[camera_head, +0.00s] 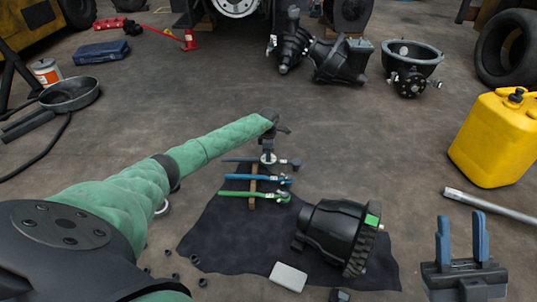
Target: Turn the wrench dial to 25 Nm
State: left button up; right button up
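Several wrench-like tools lie side by side on a dark cloth (212,225): a dark one (238,160), a blue-handled one (245,177) and a green-handled one (240,194). Their metal heads point right. No dial or scale is readable at this size. My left gripper (268,158) hangs at the end of the green-sleeved arm, over the dark tool at the back. Its fingertips are too small and dark to tell whether they hold anything. My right gripper (461,240) is at the lower right, its two blue-grey fingers apart and empty.
A wooden strip (253,186) lies under the tools. A black geared housing (335,232) and a pale block (288,277) are in front. A yellow can (497,138) and a metal bar (492,206) are at right.

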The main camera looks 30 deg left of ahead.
pick_arm(q)
jog(key=c, duration=0.5)
